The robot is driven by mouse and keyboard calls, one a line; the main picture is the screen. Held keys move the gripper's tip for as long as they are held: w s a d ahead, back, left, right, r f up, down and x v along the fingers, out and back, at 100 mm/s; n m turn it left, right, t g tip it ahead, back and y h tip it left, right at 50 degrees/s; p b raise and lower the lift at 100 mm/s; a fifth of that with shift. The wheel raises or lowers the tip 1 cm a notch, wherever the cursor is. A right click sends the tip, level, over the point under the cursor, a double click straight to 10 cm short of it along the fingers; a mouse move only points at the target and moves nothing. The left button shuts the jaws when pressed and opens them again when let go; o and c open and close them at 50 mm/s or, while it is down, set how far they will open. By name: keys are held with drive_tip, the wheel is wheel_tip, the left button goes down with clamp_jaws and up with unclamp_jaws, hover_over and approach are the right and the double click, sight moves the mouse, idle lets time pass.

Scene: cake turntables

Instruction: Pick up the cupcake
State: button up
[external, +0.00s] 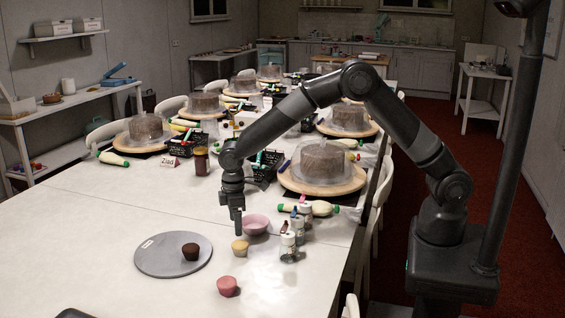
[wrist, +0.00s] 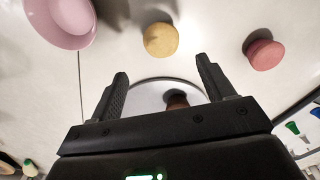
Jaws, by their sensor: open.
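Three cupcakes are in view. A yellow cupcake (external: 240,248) stands on the white table just below my gripper (external: 238,226); it also shows in the wrist view (wrist: 160,39), beyond the fingertips. A dark brown cupcake (external: 190,251) sits on a round grey board (external: 160,262); in the wrist view the brown cupcake (wrist: 177,101) is partly hidden behind my gripper (wrist: 162,70). A pink cupcake (external: 228,286) stands on the table nearer the camera, and at the right in the wrist view (wrist: 264,56). My gripper points down, open, with nothing between its fingers.
A pink bowl (external: 256,224) stands just behind the yellow cupcake. Several small jars (external: 288,246) stand to its right. Covered cakes on wooden turntables (external: 322,184), piping bags and black baskets (external: 193,140) fill the table behind. The table's front left (external: 80,250) is clear.

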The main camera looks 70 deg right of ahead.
sight(239, 243)
wheel_tip(239, 243, down, 4)
drive_tip(key=shift+s+f, duration=0.1)
drive_tip(key=f, duration=0.5)
drive_tip(key=shift+s, duration=0.3)
drive_tip(key=c, duration=1)
